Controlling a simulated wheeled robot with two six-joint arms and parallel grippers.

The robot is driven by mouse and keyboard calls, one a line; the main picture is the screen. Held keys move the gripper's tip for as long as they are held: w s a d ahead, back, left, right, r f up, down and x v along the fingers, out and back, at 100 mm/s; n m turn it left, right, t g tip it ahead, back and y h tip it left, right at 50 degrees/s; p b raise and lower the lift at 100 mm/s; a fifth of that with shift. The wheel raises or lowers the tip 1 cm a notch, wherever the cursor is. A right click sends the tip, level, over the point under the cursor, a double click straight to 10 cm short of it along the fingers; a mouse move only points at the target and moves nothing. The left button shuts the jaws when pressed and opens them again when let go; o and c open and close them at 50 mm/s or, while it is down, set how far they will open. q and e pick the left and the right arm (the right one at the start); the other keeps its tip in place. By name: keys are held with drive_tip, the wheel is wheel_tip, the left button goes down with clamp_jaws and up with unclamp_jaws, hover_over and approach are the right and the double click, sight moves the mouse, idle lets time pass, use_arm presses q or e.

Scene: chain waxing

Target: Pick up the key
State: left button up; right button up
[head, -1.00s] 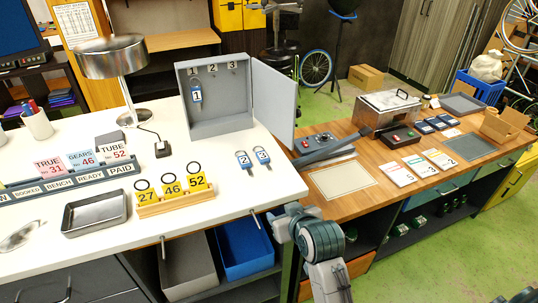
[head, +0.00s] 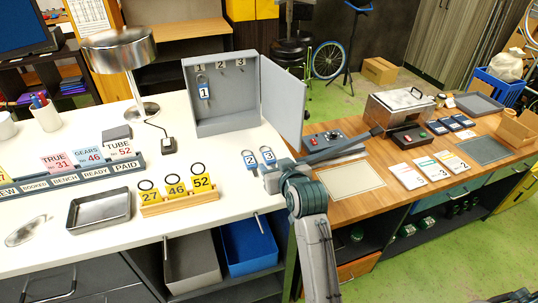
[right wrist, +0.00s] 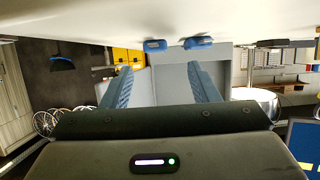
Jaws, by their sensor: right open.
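Two keys with blue tags, key 2 (head: 249,160) and key 3 (head: 267,156), lie side by side on the white bench near its right edge. Another blue-tagged key 1 (head: 204,91) hangs in the grey key cabinet (head: 222,122), whose door stands open. My right gripper (head: 273,177) is just in front of keys 2 and 3, low by the bench edge. In the right wrist view, which looks upside down, its open fingers (right wrist: 161,80) have nothing between them; the two blue tags (right wrist: 155,44) (right wrist: 198,42) show beyond. My left gripper is out of view.
A wooden rack with yellow number tags (head: 178,205) and a metal tray (head: 100,211) stand left of the keys. The cabinet's open door (head: 283,103) rises behind them. A lower wooden bench (head: 385,208) lies to the right. The white bench between rack and keys is clear.

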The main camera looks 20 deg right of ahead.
sight(270, 157)
drive_tip(key=shift+w+d+f+p, duration=0.15)
drive_tip(key=shift+w+f+p, duration=0.05)
drive_tip(key=shift+w+p, duration=0.4)
drive_tip(key=p+x, duration=0.2)
drive_tip(key=x, duration=0.1)
drive_tip(key=shift+d+f, duration=0.1)
drive_tip(key=shift+w+f, duration=0.35)
drive_tip(key=shift+w, duration=0.2)
drive_tip(key=c, duration=1.1)
drive_tip(key=shift+c, duration=0.2)
drive_tip(key=shift+r, duration=0.15)
drive_tip(key=shift+r+b, duration=0.3)
drive_tip(key=shift+r, duration=0.1)
wheel_tip(270, 157, up, 8)
drive_tip(key=b, duration=0.3)
drive_tip(key=shift+f, duration=0.2)
drive_tip(key=shift+s+r, duration=0.1)
drive_tip(key=shift+r, duration=0.6)
